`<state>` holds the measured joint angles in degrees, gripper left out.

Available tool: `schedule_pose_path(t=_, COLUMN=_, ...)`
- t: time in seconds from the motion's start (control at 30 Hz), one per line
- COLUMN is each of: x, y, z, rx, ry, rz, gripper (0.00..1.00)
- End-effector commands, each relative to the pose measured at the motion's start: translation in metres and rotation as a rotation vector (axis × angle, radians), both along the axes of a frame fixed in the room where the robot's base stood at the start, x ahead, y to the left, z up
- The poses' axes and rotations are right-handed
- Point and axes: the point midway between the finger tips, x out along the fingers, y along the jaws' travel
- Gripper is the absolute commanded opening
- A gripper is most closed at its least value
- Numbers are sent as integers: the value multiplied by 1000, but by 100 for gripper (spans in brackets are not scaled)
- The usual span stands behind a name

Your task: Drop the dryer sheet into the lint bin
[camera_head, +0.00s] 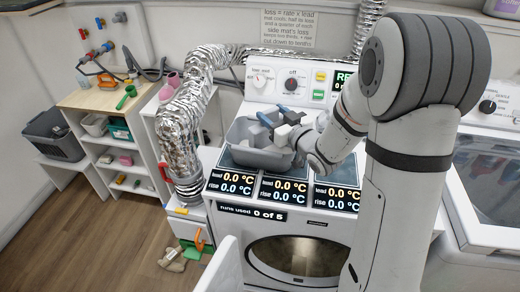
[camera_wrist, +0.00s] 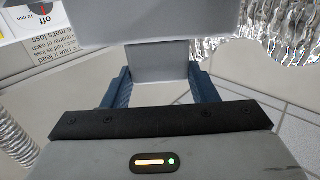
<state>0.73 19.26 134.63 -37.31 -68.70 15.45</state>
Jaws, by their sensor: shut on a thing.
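My gripper (camera_head: 276,116), with blue fingers, is above the dryer top at the right rear of a grey open tub (camera_head: 245,155). It is shut on a grey piece (camera_wrist: 160,70), which shows between the fingers in the wrist view and widens beyond them. I cannot tell whether this piece is part of the tub or separate. The tub rests on or just above the dryer (camera_head: 225,222). A dark grey bin (camera_head: 52,136) stands on a low white stand at the left; I cannot tell which container is the lint bin. I cannot identify a dryer sheet with certainty.
A silver foil duct (camera_head: 182,135) rises left of the tub. A shelf (camera_head: 100,101) with small containers stands further left. A beige item (camera_head: 172,259) lies on the floor by the dryer. A white machine (camera_head: 482,255) is at the right. The left floor is clear.

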Motion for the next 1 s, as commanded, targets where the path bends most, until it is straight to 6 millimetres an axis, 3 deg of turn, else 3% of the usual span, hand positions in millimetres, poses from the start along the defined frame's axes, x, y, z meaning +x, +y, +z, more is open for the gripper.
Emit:
schedule_pose_path(t=0.17, x=0, y=0, z=0, rx=0, ry=0, rz=1, gripper=22)
schedule_pose_path(t=0.2, x=0, y=0, z=0, rx=0, ry=0, rz=1, gripper=55)
schedule_pose_path(t=0.5, x=0, y=1, z=0, rx=0, ry=0, rz=1, gripper=78)
schedule_pose_path(t=0.77, x=-2, y=0, z=0, rx=0, ry=0, rz=1, gripper=78)
schedule_pose_path(t=1.0, x=-30, y=-21, z=-1, rx=1, ry=-1, rz=-3, gripper=78)
